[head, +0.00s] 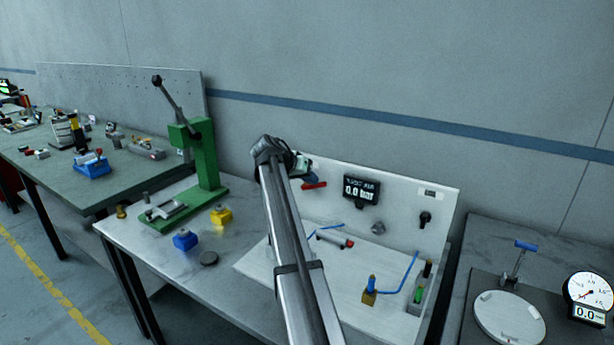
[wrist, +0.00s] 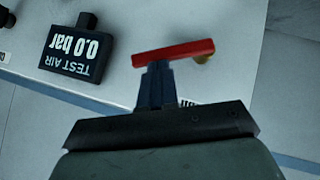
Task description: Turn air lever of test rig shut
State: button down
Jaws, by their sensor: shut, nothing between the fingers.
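The test rig is a white upright panel (head: 440,200) on a white base, right of centre in the head view. Its red air lever (head: 314,186) is at the panel's upper left. In the wrist view the lever (wrist: 175,53) lies nearly level, tilted a little, with a brass piece (wrist: 204,58) at its right end. My gripper (head: 309,178) is at the lever. Its closed dark fingertips (wrist: 155,68) are empty and sit against or just beside the lever's left half; I cannot tell whether they touch. My arm hides part of the rig in the head view.
A black display (head: 361,190) reads 0.0 bar beside the lever; it appears upside down in the wrist view (wrist: 78,50). A black knob (head: 425,218) is on the panel's right. Blue tubing and fittings lie on the base. A green press (head: 206,155) stands left of my arm.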

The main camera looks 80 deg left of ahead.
jog(key=shift+w+d+f+m+g+y, duration=0.6)
jog(key=shift+f+m+g+y, duration=0.15)
jog(key=shift+g, duration=0.25)
jog(key=shift+f, duration=0.15)
jog(key=shift+w+d+f, duration=0.1)
jog(key=shift+w+f, duration=0.05)
jog(key=w+a+r+v, duration=0.1)
jog(key=r+v, duration=0.1)
jog(key=v, duration=1.1)
jog(key=shift+a, duration=0.3)
jog(key=shift+w, duration=0.1)
